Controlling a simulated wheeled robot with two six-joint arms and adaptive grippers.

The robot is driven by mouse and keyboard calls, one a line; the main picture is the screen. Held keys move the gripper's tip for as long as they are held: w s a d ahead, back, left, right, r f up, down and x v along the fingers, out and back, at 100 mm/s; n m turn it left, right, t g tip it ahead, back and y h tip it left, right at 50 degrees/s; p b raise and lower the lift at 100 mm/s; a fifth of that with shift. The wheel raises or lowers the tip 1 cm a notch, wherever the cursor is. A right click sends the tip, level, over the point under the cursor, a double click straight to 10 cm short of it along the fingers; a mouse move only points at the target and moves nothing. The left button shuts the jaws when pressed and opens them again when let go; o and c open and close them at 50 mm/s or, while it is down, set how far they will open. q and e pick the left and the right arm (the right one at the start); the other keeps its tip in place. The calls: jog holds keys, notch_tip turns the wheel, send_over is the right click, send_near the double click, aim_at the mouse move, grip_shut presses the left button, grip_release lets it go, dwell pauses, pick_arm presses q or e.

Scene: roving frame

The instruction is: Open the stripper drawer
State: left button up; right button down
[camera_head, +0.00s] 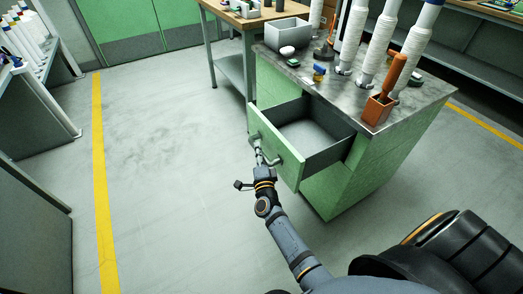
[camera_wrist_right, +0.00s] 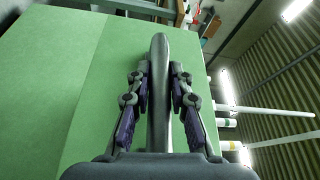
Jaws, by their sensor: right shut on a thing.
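The drawer (camera_head: 302,143) of the green cabinet (camera_head: 352,178) stands pulled well out, and its grey inside looks empty. A grey bar handle (camera_head: 277,160) runs across its green front. My right gripper (camera_head: 259,147) is shut on the handle at the drawer's front. In the right wrist view the handle (camera_wrist_right: 159,95) runs between the two fingers of my gripper (camera_wrist_right: 160,85), with the green drawer front (camera_wrist_right: 60,90) behind it. My left gripper does not show in either view.
The cabinet's metal top (camera_head: 345,92) carries a grey bin (camera_head: 287,33), an orange holder (camera_head: 378,108), small items and tall white spools. A wooden-topped bench (camera_head: 232,17) stands behind. The floor (camera_head: 170,150) to the left is clear.

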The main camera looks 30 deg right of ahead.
jog(key=shift+f, duration=0.1)
jog(key=c, duration=1.2)
grip_release()
jog(key=shift+s, duration=0.1)
jog(key=v, duration=0.7)
jog(key=shift+s, duration=0.2)
